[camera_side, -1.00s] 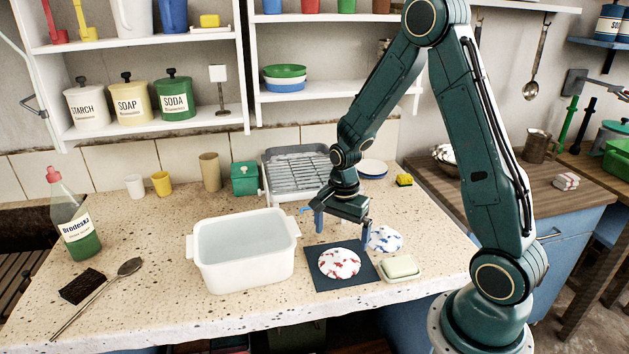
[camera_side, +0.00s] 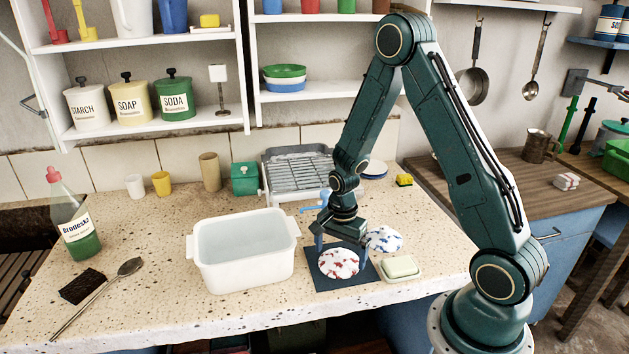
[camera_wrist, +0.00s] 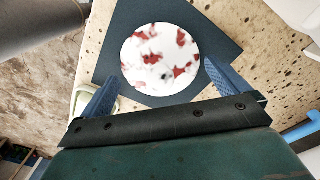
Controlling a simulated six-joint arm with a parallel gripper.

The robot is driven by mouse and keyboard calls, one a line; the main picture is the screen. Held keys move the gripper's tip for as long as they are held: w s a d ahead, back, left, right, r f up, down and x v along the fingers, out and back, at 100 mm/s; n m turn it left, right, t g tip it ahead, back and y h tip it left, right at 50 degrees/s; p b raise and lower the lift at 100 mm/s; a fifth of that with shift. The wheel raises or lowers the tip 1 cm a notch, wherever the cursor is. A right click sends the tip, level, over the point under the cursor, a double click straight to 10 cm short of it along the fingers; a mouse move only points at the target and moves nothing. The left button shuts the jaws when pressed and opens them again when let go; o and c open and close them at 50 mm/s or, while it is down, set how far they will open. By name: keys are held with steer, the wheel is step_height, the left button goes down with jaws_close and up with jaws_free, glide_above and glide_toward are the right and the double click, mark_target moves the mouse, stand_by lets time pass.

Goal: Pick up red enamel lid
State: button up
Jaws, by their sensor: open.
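The red enamel lid (camera_side: 339,263) is a round white disc with red speckles, lying on a dark square mat (camera_side: 318,284) near the front of the counter. In the wrist view the lid (camera_wrist: 160,58) is between and just ahead of my fingertips, with a small dark spot near its middle. My gripper (camera_side: 341,255) is open, low over the mat, with one blue finger on each side of the lid. It also shows at the bottom of the wrist view (camera_wrist: 165,83). I cannot tell whether the fingers touch the lid.
A blue-speckled white lid (camera_side: 384,239) lies just behind the mat. A soap bar in a dish (camera_side: 401,268) sits to its right. A deep white basin (camera_side: 245,262) stands to the left. A dish rack (camera_side: 300,175) is behind.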

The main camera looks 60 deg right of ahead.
steer(key=shift+f, duration=0.5)
steer(key=c, duration=0.9)
